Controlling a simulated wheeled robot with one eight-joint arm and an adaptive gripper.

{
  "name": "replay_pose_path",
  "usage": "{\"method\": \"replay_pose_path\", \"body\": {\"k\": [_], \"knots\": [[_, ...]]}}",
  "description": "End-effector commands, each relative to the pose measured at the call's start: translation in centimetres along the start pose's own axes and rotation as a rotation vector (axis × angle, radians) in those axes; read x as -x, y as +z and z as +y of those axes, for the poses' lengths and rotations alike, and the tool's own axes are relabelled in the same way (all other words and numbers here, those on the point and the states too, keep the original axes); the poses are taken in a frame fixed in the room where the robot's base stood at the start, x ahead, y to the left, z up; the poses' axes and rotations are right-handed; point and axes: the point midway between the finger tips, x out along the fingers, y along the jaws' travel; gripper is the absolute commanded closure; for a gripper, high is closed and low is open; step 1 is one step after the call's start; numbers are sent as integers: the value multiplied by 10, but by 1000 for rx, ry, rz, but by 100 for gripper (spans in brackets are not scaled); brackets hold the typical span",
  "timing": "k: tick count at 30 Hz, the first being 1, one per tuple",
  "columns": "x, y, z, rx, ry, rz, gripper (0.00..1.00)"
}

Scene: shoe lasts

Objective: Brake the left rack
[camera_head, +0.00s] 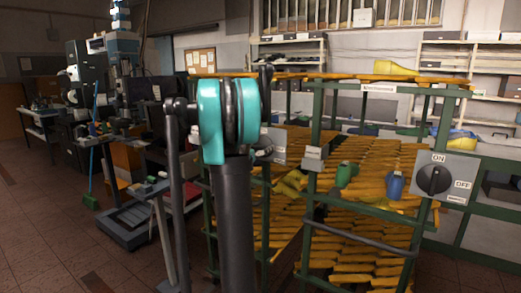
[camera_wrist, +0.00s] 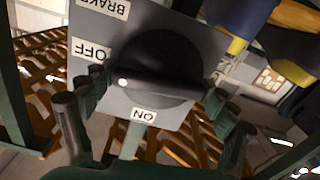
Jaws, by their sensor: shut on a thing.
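The left rack (camera_head: 265,205) is a green frame with yellow slats, partly hidden behind my arm. Its grey switch panel (camera_head: 277,141) shows only in part beside my arm. In the wrist view a grey panel (camera_wrist: 90,20) appears upside down, with BRAKE, OFF and ON labels. Its round black knob (camera_wrist: 160,60) has a bar handle with a white dot at its left end, near the OFF label and between OFF and ON. My gripper (camera_wrist: 155,95) is shut on the knob's handle, one finger at each end. In the head view my gripper is hidden.
The right rack (camera_head: 312,200) has yellow slats, a green last (camera_head: 346,174), a blue last (camera_head: 394,185) and its own ON/OFF panel (camera_head: 462,167). Shelves (camera_head: 285,39) line the back wall. Machines stand at left. A blue-handled broom (camera_head: 92,150) stands by open brown floor (camera_head: 40,220).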

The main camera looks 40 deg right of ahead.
Motion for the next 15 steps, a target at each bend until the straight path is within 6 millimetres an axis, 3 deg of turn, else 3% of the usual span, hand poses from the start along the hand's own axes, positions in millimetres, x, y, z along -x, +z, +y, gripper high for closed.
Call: {"method": "replay_pose_path", "body": {"k": [15], "knots": [[0, 0, 0, 468, 0, 0, 43]]}}
